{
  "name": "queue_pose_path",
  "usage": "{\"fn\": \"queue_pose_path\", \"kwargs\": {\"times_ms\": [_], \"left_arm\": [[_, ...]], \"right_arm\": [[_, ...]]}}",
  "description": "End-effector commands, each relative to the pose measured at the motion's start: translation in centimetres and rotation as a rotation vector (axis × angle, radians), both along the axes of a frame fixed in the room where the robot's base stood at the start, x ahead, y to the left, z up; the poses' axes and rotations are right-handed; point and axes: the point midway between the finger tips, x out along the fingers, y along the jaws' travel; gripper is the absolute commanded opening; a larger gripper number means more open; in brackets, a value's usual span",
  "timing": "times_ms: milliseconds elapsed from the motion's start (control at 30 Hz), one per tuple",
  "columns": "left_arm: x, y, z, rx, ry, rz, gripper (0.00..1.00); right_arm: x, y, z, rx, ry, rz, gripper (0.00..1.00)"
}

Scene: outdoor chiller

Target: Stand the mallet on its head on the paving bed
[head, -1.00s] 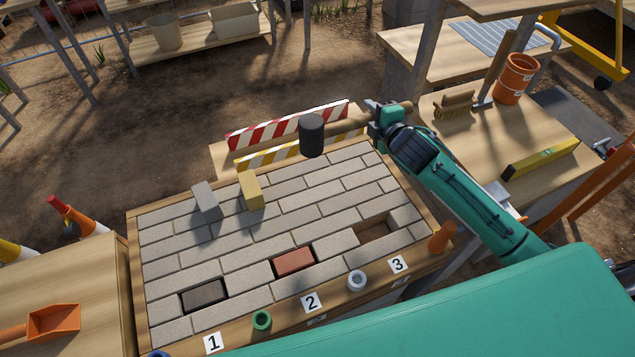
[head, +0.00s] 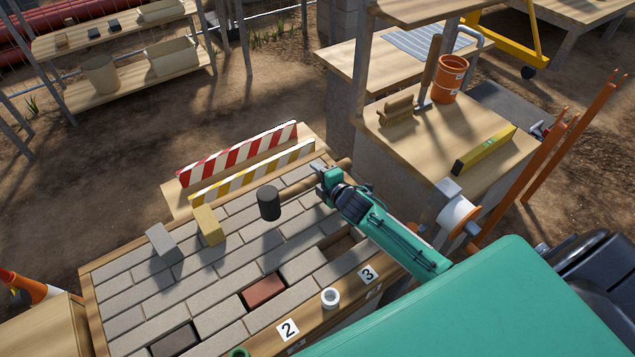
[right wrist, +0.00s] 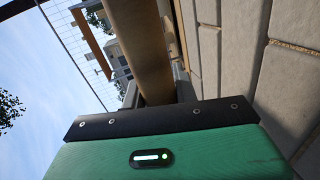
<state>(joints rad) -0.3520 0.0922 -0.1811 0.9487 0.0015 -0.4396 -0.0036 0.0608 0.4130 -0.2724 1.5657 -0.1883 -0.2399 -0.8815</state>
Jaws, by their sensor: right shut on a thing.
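The mallet has a dark cylindrical head (head: 268,203) and a wooden handle (head: 296,190). My right gripper (head: 326,180) is shut on the handle, which slants up to the right past the jaws. The handle also shows large in the right wrist view (right wrist: 142,50). My left gripper is out of view.
A grey block (head: 164,243) and a yellow block (head: 208,225) stand on the bed left of the mallet. Striped barriers (head: 238,152) line the far edge. A red brick (head: 264,291) and an open slot lie nearer. A side table holds a brush (head: 397,110) and orange pot (head: 447,78).

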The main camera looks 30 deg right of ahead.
Motion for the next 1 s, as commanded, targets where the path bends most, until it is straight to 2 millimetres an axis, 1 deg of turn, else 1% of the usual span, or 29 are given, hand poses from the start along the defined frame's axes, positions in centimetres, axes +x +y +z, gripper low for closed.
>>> {"fn": "queue_pose_path", "kwargs": {"times_ms": [67, 200, 300, 400, 633, 767, 800, 833, 867, 1000], "left_arm": [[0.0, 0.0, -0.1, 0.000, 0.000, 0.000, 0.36], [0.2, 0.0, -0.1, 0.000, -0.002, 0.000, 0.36], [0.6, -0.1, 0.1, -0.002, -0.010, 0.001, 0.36], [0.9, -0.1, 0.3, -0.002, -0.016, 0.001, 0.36], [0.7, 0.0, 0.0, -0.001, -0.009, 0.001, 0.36], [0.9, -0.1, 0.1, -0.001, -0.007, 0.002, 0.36], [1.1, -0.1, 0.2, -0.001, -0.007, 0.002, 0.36], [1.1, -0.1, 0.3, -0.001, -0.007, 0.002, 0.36], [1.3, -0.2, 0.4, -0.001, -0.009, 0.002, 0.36], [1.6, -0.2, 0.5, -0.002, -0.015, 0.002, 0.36]], "right_arm": [[0.0, 0.1, -0.6, 0.005, -0.001, -0.001, 0.00], [0.1, 0.0, -2.6, 0.007, 0.000, -0.003, 0.00], [0.0, 0.1, -3.4, 0.006, -0.001, -0.002, 0.00], [0.1, 0.1, -3.3, 0.005, -0.003, -0.001, 0.00], [0.1, 0.1, -3.5, 0.005, -0.002, 0.000, 0.00], [0.1, 0.1, -3.7, 0.005, -0.003, -0.001, 0.00], [0.0, 0.0, -3.9, 0.001, 0.001, 0.000, 0.31], [0.0, 0.0, -3.9, 0.001, 0.001, 0.000, 0.37], [0.0, 0.0, -3.9, 0.001, 0.001, 0.000, 0.39], [0.0, 0.0, -3.9, 0.001, 0.001, 0.000, 0.39]]}}
